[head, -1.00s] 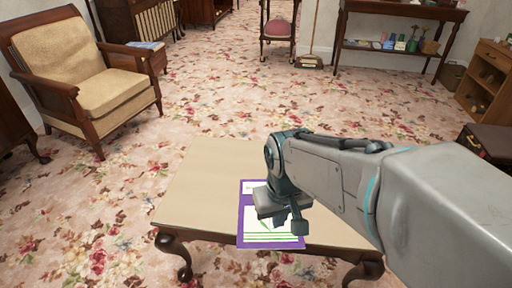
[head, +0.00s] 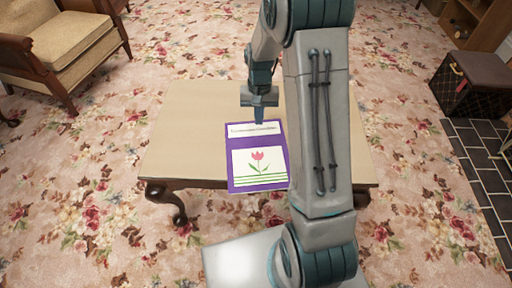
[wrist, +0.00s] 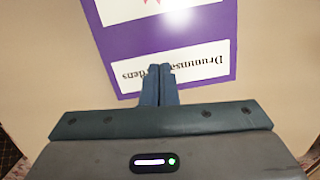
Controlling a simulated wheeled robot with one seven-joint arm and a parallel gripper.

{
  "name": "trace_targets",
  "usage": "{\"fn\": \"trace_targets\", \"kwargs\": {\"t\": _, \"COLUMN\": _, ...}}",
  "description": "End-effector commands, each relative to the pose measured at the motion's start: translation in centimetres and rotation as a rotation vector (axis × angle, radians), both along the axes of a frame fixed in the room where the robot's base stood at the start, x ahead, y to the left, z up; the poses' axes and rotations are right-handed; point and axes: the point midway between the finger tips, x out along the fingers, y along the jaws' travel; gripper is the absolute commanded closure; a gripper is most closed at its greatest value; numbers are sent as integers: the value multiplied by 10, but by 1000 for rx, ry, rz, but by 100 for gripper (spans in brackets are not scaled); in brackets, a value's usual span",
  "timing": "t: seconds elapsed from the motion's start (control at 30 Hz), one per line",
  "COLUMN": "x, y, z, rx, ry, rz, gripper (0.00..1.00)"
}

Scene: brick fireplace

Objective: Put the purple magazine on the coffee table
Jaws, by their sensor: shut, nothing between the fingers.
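The purple magazine (head: 237,184) lies on the coffee table (head: 190,130), its near edge at or slightly past the table's front edge. Its cover has a pink tulip and a white title strip. My gripper (head: 259,122) is shut and empty at the magazine's far edge, pointing down. In the wrist view, the shut fingertips (wrist: 160,70) appear over the title strip of the magazine (wrist: 175,47). I cannot tell whether they touch it. My arm hides part of the table's right side.
A cushioned armchair (head: 70,45) stands at the upper left. A dark trunk (head: 466,85) stands at the right beside dark floor tiles (head: 490,165). The left part of the tabletop is bare, and flowered carpet surrounds the table.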

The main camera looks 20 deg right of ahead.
Motion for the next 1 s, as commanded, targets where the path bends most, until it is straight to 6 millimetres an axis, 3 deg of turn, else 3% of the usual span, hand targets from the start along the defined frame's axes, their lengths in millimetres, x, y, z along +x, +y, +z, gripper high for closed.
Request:
{"fn": "trace_targets", "kwargs": {"t": 0.03, "x": 6, "y": -2, "z": -13, "rx": 1, "ry": 14, "rz": -13, "gripper": 100}}
{"fn": "trace_targets", "kwargs": {"t": 0.2, "x": 17, "y": -5, "z": -36, "rx": 4, "ry": 33, "rz": -40, "gripper": 100}}
{"fn": "trace_targets", "kwargs": {"t": 0.43, "x": 11, "y": -3, "z": -43, "rx": 4, "ry": 37, "rz": -46, "gripper": 100}}
{"fn": "trace_targets", "kwargs": {"t": 1.0, "x": -86, "y": 30, "z": -43, "rx": 3, "ry": 35, "rz": -44, "gripper": 100}}
